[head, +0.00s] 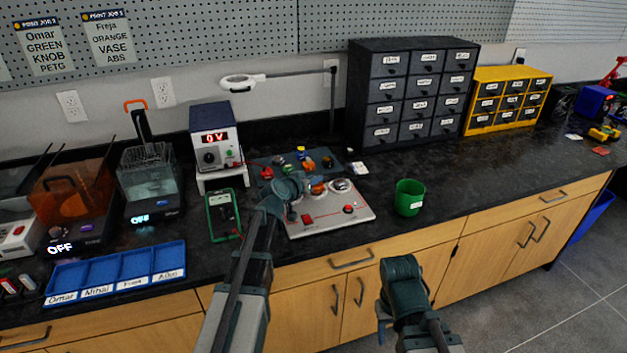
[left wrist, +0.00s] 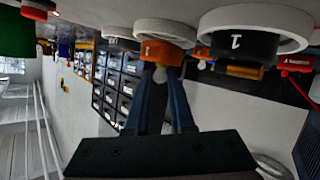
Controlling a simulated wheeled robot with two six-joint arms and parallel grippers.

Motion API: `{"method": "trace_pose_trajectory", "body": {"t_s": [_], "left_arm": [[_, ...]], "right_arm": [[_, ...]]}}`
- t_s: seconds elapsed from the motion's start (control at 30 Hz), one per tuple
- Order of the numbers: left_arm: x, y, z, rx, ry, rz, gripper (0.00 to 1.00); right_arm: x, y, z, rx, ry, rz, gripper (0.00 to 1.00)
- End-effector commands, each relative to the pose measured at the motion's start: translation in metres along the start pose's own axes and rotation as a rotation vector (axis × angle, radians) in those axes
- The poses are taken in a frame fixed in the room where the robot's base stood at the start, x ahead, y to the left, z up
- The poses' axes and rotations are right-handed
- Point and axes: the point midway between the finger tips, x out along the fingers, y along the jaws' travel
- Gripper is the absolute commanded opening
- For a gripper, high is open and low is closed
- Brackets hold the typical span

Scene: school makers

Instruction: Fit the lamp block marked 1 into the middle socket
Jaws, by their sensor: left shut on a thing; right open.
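My left gripper (head: 306,190) is over the panel (head: 330,215). In the left wrist view, which looks upside down, its fingers (left wrist: 163,78) are shut on an orange lamp block (left wrist: 153,50) with a small white mark and a pale round tip. The block is at the middle white ring socket (left wrist: 165,29); how deep it sits I cannot tell. A dark block marked 1 (left wrist: 236,43) is at the ring on the right of that view (left wrist: 292,45). Another ring (left wrist: 118,32) appears on the left. My right gripper (head: 388,322) is open and empty, low in front of the counter.
A green cup (head: 409,197) stands right of the panel. Small coloured parts lie on a dark mat (head: 268,178) behind it. A green multimeter (head: 224,214) and a power supply (head: 214,142) reading 0 V are to the left.

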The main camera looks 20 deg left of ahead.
Motion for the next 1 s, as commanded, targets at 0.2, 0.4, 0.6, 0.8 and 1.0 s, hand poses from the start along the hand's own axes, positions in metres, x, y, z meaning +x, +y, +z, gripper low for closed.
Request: {"method": "trace_pose_trajectory", "body": {"t_s": [0.2, 0.4, 0.6, 0.8, 1.0], "left_arm": [[0.002, -0.001, 0.004, 0.0, 0.0, 0.0, 0.0], [0.003, -0.002, 0.008, 0.0, 0.0, 0.0, 0.0], [0.005, -0.003, 0.011, 0.0, 0.0, 0.0, 0.0], [0.004, -0.003, 0.01, 0.0, 0.0, 0.0, 0.34], [0.003, -0.003, 0.01, 0.0, 0.0, 0.0, 0.34]], "right_arm": [[0.005, -0.001, 0.0, 0.0, 0.0, 0.0, 0.5], [0.009, -0.001, -0.001, 0.0, 0.0, 0.0, 0.5], [0.012, -0.001, -0.001, 0.0, 0.0, 0.0, 0.5], [0.011, -0.001, -0.001, 0.0, 0.0, 0.0, 0.5], [0.011, -0.001, -0.001, 0.0, 0.0, 0.0, 0.5]]}}
